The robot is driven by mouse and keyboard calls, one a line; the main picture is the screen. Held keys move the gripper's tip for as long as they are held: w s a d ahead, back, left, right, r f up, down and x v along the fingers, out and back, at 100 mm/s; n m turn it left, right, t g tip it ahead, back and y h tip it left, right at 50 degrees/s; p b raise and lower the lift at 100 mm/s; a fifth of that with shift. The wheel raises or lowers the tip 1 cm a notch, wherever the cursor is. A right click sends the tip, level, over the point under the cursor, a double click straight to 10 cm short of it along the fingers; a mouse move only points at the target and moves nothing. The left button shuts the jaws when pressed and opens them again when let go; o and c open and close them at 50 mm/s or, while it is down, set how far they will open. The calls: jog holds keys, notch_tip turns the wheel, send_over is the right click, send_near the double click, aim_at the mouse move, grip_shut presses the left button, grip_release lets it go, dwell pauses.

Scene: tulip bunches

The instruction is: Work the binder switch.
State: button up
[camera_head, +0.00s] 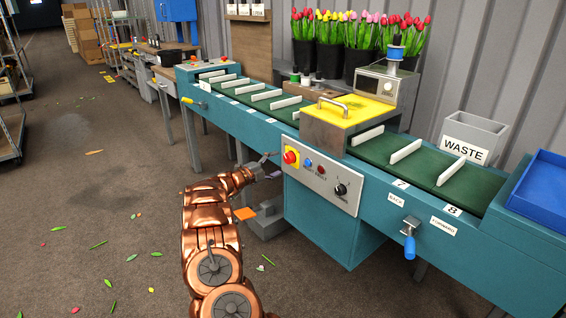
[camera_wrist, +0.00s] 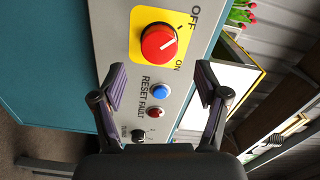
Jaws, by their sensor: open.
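The binder switch is a red rotary knob (camera_head: 290,157) on a yellow plate at the left end of the grey control panel (camera_head: 322,184). In the wrist view the red knob (camera_wrist: 158,42) lies ahead, with OFF and ON lettered beside it. A pale mark on the knob faces the lettered side; I cannot tell its exact setting. My gripper (camera_head: 272,166) is open and empty just left of the panel. In the wrist view its fingers (camera_wrist: 162,80) stand wide apart, short of the knob, with nothing between them.
A blue button (camera_wrist: 160,92), a small red fault light (camera_wrist: 155,112) and a black knob (camera_head: 341,189) sit beside the switch. The green conveyor (camera_head: 375,150) runs above the panel. A blue-handled crank (camera_head: 410,245) hangs at the right. Open floor lies to the left.

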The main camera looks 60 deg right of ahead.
jog(key=v, duration=0.6)
jog(key=shift+a, duration=0.25)
jog(key=shift+w, duration=0.2)
